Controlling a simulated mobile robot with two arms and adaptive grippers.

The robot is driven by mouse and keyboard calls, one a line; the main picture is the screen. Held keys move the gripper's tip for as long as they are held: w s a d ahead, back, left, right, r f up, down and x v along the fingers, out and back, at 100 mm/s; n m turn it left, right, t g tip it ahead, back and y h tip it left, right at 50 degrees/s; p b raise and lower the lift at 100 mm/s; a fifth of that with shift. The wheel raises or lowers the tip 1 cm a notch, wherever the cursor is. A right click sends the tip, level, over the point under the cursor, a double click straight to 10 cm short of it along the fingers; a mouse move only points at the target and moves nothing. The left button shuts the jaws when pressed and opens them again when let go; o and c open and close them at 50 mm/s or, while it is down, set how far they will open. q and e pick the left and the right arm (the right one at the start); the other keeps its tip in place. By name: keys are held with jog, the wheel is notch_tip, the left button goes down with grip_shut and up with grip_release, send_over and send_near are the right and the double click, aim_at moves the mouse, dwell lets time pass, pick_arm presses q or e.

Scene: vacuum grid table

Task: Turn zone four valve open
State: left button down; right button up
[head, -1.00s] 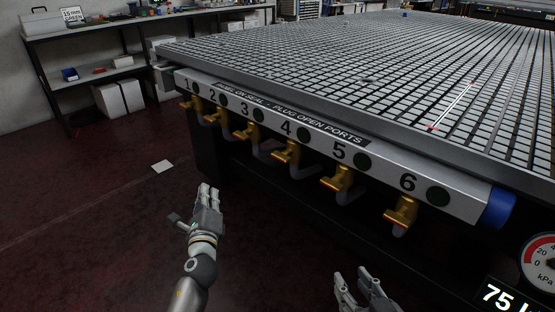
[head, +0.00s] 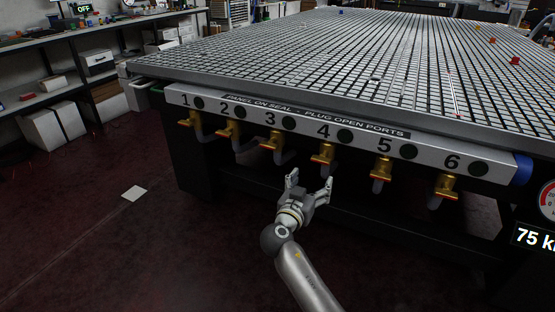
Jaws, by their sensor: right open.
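The zone four valve (head: 323,156) is a brass valve with a red-edged handle, under the number 4 on the grey front rail (head: 365,140) of the grid table. A grey pipe drops from it. My right gripper (head: 310,182) is open and empty, just below and slightly left of this valve, with its two fingers spread and pointing up toward it. A gap shows between the fingertips and the valve in the picture; the depth between them is hard to tell. My left gripper is out of view.
Similar brass valves hang at zone three (head: 272,141) on the left and zone five (head: 382,170) on the right. The dark table underframe lies behind. The floor (head: 190,250) to the left is clear except for a white sheet (head: 134,193). A gauge (head: 547,200) is at the right edge.

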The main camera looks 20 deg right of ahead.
aim_at(320, 161)
jog(key=shift+h, duration=0.3)
jog(key=x, duration=0.6)
jog(key=r+b+x, duration=0.1)
jog(key=x, duration=0.3)
jog(key=shift+w+a, duration=0.25)
jog(key=shift+w, duration=0.05)
jog(key=shift+w+d, duration=0.3)
jog(key=shift+d, duration=0.05)
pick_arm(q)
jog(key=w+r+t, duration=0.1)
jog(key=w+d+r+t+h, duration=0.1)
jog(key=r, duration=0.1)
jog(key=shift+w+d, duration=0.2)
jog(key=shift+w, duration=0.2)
pick_arm(e)
jog(key=c, duration=1)
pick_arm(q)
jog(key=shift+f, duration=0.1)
